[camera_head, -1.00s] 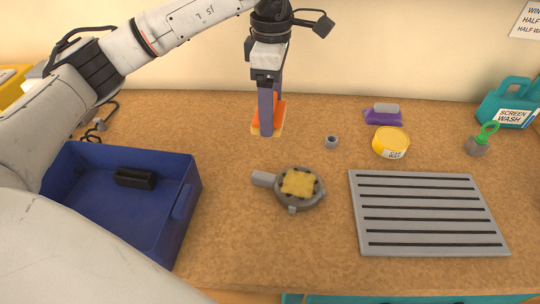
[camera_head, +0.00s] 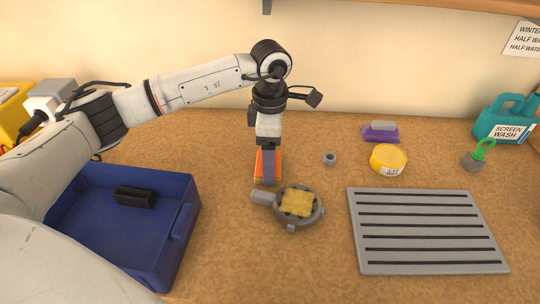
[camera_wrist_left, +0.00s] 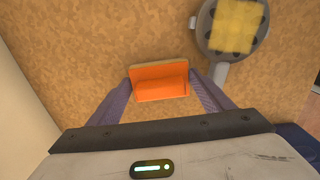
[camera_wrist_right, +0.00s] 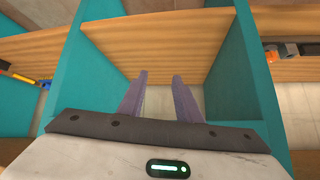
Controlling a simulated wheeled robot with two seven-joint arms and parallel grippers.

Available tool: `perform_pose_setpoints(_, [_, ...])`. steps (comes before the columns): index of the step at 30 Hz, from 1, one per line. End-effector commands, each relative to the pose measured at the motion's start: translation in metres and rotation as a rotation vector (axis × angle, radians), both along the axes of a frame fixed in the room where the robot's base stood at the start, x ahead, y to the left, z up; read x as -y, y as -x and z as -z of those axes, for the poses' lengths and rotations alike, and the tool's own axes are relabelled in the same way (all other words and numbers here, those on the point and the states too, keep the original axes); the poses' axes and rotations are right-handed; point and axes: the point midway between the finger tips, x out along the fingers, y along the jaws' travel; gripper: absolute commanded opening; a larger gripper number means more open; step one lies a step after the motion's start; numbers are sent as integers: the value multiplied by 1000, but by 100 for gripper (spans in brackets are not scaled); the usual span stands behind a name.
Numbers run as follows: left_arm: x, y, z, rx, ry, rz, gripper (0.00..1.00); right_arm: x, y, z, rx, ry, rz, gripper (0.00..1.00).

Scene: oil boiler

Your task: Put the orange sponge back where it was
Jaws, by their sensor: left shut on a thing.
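The orange sponge (camera_head: 262,165) is between the fingers of my left gripper (camera_head: 268,180), just behind and left of the round grey holder. It also shows in the left wrist view (camera_wrist_left: 160,82), with a purple finger on each side. My left gripper is shut on it and points down. Whether the sponge touches the table cannot be told. My right gripper (camera_wrist_right: 160,85) shows only in the right wrist view, with its two purple fingers apart and nothing between them, over a teal-sided wooden compartment (camera_wrist_right: 155,40).
The grey round holder (camera_head: 290,218) with a yellow pad (camera_head: 298,203) is close to my left gripper. A blue bin (camera_head: 90,235) stands left, a grey slotted tray (camera_head: 425,268) right. A nut (camera_head: 329,159), yellow tin (camera_head: 388,159) and purple brush (camera_head: 380,132) lie behind.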

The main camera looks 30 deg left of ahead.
Motion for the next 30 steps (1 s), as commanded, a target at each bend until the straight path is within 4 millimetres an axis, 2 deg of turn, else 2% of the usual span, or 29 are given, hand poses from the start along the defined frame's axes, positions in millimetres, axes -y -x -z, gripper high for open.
perform_pose_setpoints(7, [0, 0, 4, 0, 1, 1, 53, 0, 1, 5, -2, 0, 0, 31])
perform_pose_setpoints(8, [0, 0, 3, 0, 1, 1, 79, 0, 1, 4, -3, 1, 0, 31])
perform_pose_setpoints(10, [0, 0, 3, 0, 0, 1, 90, 0, 1, 4, -3, 0, 0, 31])
perform_pose_setpoints(11, [0, 0, 3, 0, 0, 1, 92, 0, 1, 4, -3, 0, 0, 31])
perform_pose_setpoints(19, [0, 0, 2, 0, 0, 1, 92, 0, 1, 3, -3, 0, 0, 31])
perform_pose_setpoints(23, [0, 0, -6, 1, 0, 1, 92, 0, 1, 2, -2, 0, 1, 31])
perform_pose_setpoints(26, [1, -1, -22, 4, 1, 2, 92, 0, 1, 4, -2, 0, 1, 31])
perform_pose_setpoints(30, [1, -1, -53, 6, 1, 1, 92, 0, 1, 8, -2, 0, 1, 31])
